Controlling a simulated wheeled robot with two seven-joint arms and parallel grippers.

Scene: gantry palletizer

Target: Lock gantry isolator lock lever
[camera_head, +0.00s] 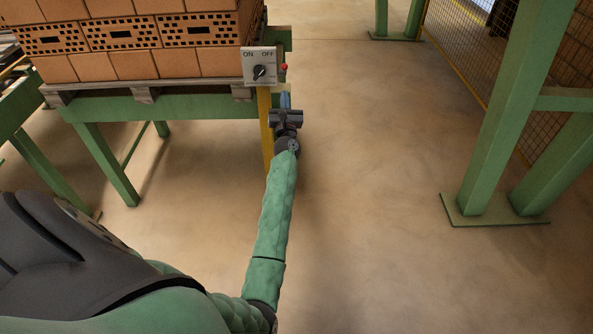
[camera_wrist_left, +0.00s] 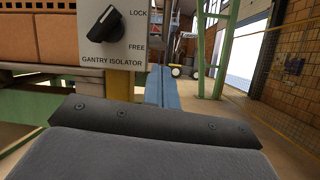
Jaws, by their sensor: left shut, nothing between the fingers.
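In the left wrist view the panel (camera_wrist_left: 84,50) reads LOCK, FREE and GANTRY ISOLATOR. Its black lever (camera_wrist_left: 104,24) slants, with a pale mark at its upper right end; the panel's top is cut off. My left gripper (camera_head: 285,97) is shut and empty, below and slightly right of the panel, apart from the lever. Its blue fingers (camera_wrist_left: 163,75) show right of the panel in the wrist view. My right gripper is out of view.
Bricks (camera_head: 125,38) are stacked on a wooden pallet (camera_head: 190,86) over a green frame (camera_head: 105,160), left of the panel. A small red part (camera_head: 284,67) sticks out beside the panel. A green post (camera_head: 500,130) and mesh fence (camera_head: 470,50) stand right. The floor between is clear.

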